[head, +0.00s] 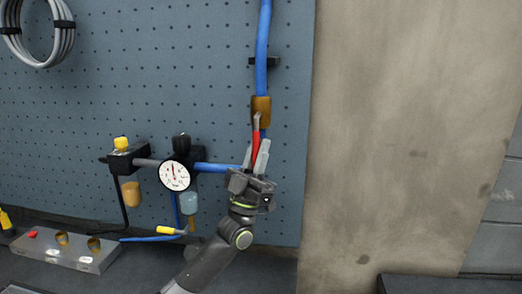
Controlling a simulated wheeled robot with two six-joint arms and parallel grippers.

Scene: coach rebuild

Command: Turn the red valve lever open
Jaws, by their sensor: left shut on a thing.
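The red valve lever (256,140) hangs down from a brass valve body (262,105) on a vertical blue hose, at the middle right of the pegboard. The lever lies roughly along the hose. My left gripper (255,158) reaches up from below, with one finger on each side of the lever's lower end. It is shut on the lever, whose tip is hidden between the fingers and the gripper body. My right gripper is not in the head view.
A round pressure gauge (175,175) and a filter unit with a yellow knob (121,143) are left of my gripper. A grey block (66,252) lies on the bench. A coiled hose (40,58) hangs upper left. The bare wall (400,140) is at right.

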